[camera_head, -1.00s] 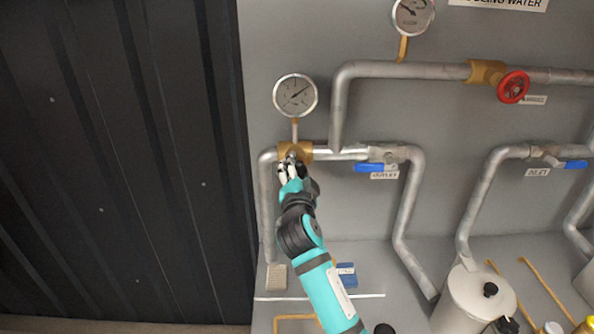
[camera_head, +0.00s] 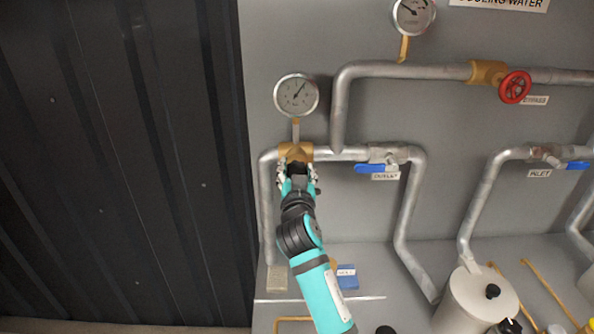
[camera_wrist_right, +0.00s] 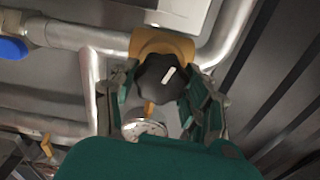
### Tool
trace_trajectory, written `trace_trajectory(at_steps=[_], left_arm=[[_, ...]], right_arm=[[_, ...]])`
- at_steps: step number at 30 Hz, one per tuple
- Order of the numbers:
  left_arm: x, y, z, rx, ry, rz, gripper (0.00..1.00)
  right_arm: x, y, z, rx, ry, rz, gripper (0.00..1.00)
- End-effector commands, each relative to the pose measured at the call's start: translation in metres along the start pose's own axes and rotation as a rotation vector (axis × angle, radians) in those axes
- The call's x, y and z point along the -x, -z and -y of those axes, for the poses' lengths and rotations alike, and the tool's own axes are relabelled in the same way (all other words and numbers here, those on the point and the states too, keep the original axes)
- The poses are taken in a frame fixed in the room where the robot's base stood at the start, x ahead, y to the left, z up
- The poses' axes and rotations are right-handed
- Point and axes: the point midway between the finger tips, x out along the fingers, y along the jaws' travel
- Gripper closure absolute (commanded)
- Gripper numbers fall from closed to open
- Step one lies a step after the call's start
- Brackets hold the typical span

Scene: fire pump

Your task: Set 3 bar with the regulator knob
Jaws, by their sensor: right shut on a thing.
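The regulator is a brass body (camera_head: 296,152) on the pipe below a round pressure gauge (camera_head: 296,95). The gauge needle points up and to the right; its numbers are too small to read. The black lobed knob (camera_wrist_right: 160,77) with a white mark shows in the right wrist view, in front of the brass body there. My right gripper (camera_head: 297,174) is shut on the knob, one finger on each side of it. In the head view the gripper mostly hides the knob. My left gripper is in neither view.
Blue-handled outlet valve (camera_head: 370,168) sits on the pipe to the right. A red handwheel (camera_head: 514,87) and a second gauge (camera_head: 413,14) are higher up. A white tank (camera_head: 477,303) and a blue box (camera_head: 347,277) stand below. Dark corrugated wall (camera_head: 120,160) is at left.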

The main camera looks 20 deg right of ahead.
Motion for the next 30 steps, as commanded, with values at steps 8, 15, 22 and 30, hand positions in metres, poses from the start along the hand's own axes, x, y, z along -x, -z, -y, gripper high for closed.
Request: trace_trajectory(at_steps=[8,15,22,30], left_arm=[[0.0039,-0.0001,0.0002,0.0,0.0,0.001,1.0],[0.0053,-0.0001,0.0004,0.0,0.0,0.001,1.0],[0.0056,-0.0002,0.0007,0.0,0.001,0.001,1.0],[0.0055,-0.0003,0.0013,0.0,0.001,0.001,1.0]], right_arm=[[-0.0001,0.0014,0.0006,0.18,0.0,-0.002,0.85],[-0.0001,0.0014,0.0011,0.262,0.0,-0.003,0.85],[-0.0001,0.0014,0.0013,0.287,0.0,-0.003,0.85],[-0.0001,0.0016,0.0013,0.287,0.0,-0.004,0.85]])
